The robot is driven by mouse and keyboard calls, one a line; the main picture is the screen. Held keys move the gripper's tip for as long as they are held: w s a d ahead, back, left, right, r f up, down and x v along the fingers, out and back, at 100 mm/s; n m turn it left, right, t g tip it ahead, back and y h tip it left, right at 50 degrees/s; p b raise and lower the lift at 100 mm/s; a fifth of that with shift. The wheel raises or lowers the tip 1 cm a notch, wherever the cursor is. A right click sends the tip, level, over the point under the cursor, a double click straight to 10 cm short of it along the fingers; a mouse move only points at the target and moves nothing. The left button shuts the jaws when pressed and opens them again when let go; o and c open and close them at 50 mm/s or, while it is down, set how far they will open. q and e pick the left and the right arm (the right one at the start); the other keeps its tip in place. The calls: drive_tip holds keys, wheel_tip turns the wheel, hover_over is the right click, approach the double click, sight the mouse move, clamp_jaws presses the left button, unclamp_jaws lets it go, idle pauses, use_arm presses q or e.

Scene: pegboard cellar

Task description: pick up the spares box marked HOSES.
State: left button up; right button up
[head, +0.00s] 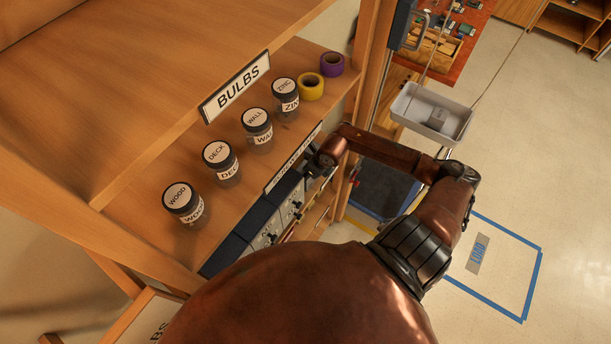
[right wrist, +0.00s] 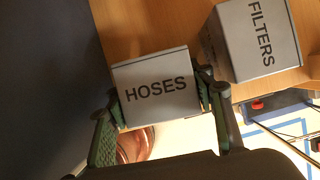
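The spares box marked HOSES (right wrist: 156,105) is a grey box with dark lettering, in the middle of the right wrist view. My right gripper (right wrist: 160,98) has one finger at each side of this box. The fingertips are very close to its sides, but I cannot tell whether they press on it. In the head view my right arm bends back towards the shelf, and its gripper end (head: 326,160) is at the right end of the lower shelf, partly hidden. My left gripper is in neither view.
A grey FILTERS box (right wrist: 252,42) stands close to the right of HOSES on wood. The BULBS shelf (head: 150,205) holds several jars and two tape rolls (head: 320,76) above the lower bins. A grey tray (head: 440,122) stands beyond my arm.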

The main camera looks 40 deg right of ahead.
drive_tip(key=c, duration=0.6)
drive_tip(key=shift+o, duration=0.2)
drive_tip(key=shift+r, duration=0.1)
